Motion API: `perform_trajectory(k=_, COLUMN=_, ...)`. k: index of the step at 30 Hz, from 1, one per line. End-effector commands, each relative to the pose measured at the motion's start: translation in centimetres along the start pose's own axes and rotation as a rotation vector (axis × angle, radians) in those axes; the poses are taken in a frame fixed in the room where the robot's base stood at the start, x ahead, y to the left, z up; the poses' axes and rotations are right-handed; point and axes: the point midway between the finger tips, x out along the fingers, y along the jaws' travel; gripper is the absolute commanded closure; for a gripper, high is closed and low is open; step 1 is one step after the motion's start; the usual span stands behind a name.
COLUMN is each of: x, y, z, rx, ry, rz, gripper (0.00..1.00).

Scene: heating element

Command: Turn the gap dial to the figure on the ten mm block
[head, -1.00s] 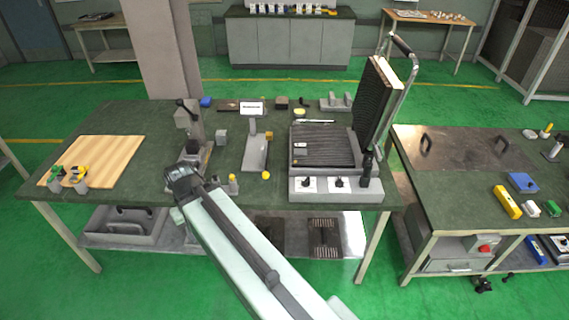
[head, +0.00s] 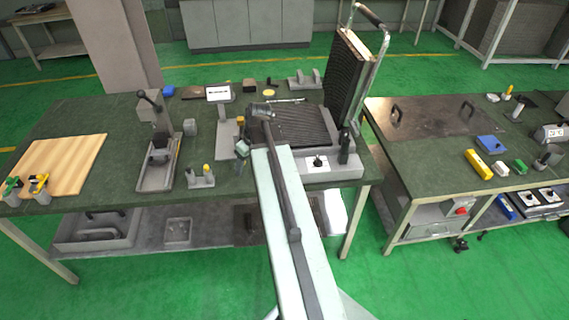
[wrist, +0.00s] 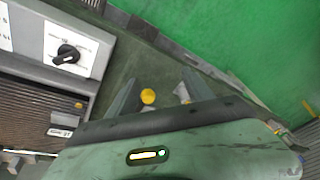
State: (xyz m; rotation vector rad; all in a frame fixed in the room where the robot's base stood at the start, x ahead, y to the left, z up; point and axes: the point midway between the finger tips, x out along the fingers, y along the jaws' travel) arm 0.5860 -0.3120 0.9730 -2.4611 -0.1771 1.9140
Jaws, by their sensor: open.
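The contact grill (head: 330,165) stands on the bench with its ribbed lid raised. A dial with a black knob on a white plate (head: 320,161) shows on its front. Another front dial (wrist: 67,54) shows in the wrist view, its markings too blurred to read; my arm hides it in the head view. A small block with a white label (wrist: 60,132) lies on the ribbed plate in the wrist view; its figure is unreadable. My gripper (head: 243,148) hangs near the grill's front left corner. In the wrist view its fingers (wrist: 160,88) are apart and empty, clear of the dial.
A round yellow piece (wrist: 148,96) shows between the fingers, on the bench below. A lever device (head: 158,145) and a grey holder with yellow-topped pieces (head: 202,177) stand left of the grill. The raised lid (head: 352,75) stands tall behind. The bench's front edge is close.

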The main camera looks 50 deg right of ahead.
Motion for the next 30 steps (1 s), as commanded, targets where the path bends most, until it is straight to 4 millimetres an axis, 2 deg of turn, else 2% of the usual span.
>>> perform_trajectory(k=1, x=-0.6, y=4.5, z=1.5, rx=0.007, ry=0.034, rz=0.012, gripper=0.4)
perform_trajectory(k=3, x=-1.5, y=8.9, z=3.5, rx=-0.006, ry=0.076, rz=0.031, gripper=0.4)
perform_trajectory(k=6, x=-2.7, y=13.2, z=5.8, rx=-0.022, ry=0.117, rz=0.057, gripper=0.4)
perform_trajectory(k=9, x=-3.3, y=15.2, z=7.1, rx=-0.032, ry=0.137, rz=0.072, gripper=0.4)
perform_trajectory(k=13, x=-3.5, y=15.7, z=7.4, rx=-0.037, ry=0.142, rz=0.077, gripper=0.4)
perform_trajectory(k=17, x=-2.9, y=15.7, z=7.4, rx=-0.037, ry=0.141, rz=0.077, gripper=0.4)
perform_trajectory(k=20, x=-1.7, y=15.8, z=7.3, rx=-0.037, ry=0.14, rz=0.076, gripper=0.4)
perform_trajectory(k=30, x=4.0, y=16.2, z=6.6, rx=-0.036, ry=0.14, rz=0.077, gripper=0.4)
